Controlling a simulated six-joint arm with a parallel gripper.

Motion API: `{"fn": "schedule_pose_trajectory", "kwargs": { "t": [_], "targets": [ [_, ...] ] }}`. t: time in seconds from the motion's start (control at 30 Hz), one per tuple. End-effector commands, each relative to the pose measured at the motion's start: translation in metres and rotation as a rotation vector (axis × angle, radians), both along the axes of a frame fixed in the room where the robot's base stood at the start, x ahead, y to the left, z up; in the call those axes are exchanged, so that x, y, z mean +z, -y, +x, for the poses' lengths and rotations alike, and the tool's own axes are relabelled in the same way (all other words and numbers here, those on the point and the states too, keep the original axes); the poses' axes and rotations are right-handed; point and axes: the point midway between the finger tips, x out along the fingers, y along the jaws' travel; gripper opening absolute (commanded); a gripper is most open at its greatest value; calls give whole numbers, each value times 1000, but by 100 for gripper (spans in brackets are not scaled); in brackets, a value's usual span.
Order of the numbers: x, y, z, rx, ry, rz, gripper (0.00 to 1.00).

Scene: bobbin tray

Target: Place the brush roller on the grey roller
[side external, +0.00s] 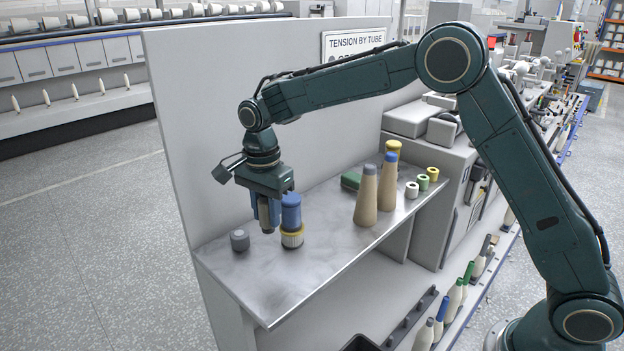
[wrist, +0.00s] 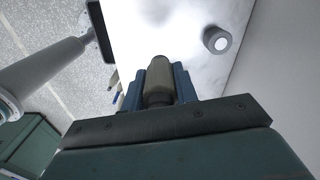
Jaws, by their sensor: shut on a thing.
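My gripper (side external: 267,217) is shut on the brush roller, an olive-beige cylinder with dark grey ends (side external: 267,215). It is held upright between my blue fingers, above the metal shelf. In the wrist view the brush roller (wrist: 159,82) shows between the fingers (wrist: 161,88); bristles cannot be made out. The grey roller (side external: 240,240) is a short cylinder standing on the shelf, to the left of my gripper and apart from it. In the wrist view the grey roller (wrist: 216,39) is at upper right, with a pale round centre. Nothing stands on it.
A grey panel (side external: 210,120) backs the shelf (side external: 330,240).

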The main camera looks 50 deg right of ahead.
Motion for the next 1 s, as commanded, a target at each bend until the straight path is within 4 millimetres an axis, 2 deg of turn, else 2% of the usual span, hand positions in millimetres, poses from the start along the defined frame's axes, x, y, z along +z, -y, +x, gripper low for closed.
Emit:
{"fn": "schedule_pose_trajectory", "kwargs": {
  "t": [0.5, 1.0],
  "targets": [
    [0, -2, 54, 0, 1, 0, 6],
    [0, -3, 93, 0, 1, 0, 6]
  ]
}}
